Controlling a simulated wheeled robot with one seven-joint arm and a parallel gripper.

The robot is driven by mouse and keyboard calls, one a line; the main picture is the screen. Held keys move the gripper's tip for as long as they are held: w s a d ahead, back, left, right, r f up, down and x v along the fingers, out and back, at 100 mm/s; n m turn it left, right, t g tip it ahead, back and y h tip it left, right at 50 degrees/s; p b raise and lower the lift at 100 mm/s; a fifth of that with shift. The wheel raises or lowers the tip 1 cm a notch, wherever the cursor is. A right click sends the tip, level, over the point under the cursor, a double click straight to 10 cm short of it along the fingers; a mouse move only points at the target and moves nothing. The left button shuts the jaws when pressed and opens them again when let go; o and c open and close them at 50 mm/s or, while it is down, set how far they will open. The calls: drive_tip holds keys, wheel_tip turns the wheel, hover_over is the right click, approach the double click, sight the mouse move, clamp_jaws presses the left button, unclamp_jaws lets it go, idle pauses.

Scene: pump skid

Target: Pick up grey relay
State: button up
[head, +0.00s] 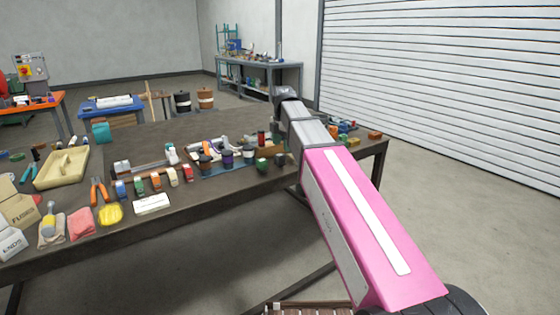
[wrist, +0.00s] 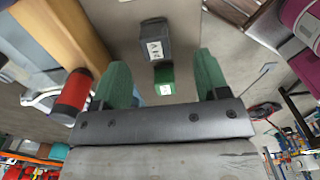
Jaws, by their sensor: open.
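The grey relay (wrist: 155,42) is a dark grey block with a white lettered label, on the table top in the upper middle of the wrist view. A green block (wrist: 163,76) with a small white label sits just below it in that view. My gripper (wrist: 163,62) is open and empty, its two green fingers apart, with both blocks appearing in the space between them. I cannot tell the height of the fingers above the table. In the head view my arm hides the gripper; a small dark grey block (head: 280,160), likely the relay, shows beside the green block (head: 262,165).
A red cylinder (wrist: 72,92) and a wooden strip (wrist: 65,35) lie left of the fingers in the wrist view. The long dark table (head: 225,190) holds many parts, including a cream tray (head: 62,168), pliers (head: 98,191) and several small relay-like blocks left of my arm.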

sight(280, 155)
wheel_tip(280, 155, down, 3)
drive_tip(key=shift+r, duration=0.15)
drive_tip(key=shift+w+a+f, duration=0.1)
drive_tip(key=shift+a+f, duration=0.05)
drive_tip(key=shift+f, duration=0.7)
drive_tip(key=shift+s+a+f, duration=0.1)
drive_tip(key=shift+a+f, duration=0.1)
drive_tip(key=shift+f, duration=0.7)
drive_tip(key=shift+w+a+f, duration=0.1)
drive_tip(key=shift+a+f, duration=0.05)
drive_tip(key=shift+f, duration=0.7)
drive_tip(key=c, duration=0.9)
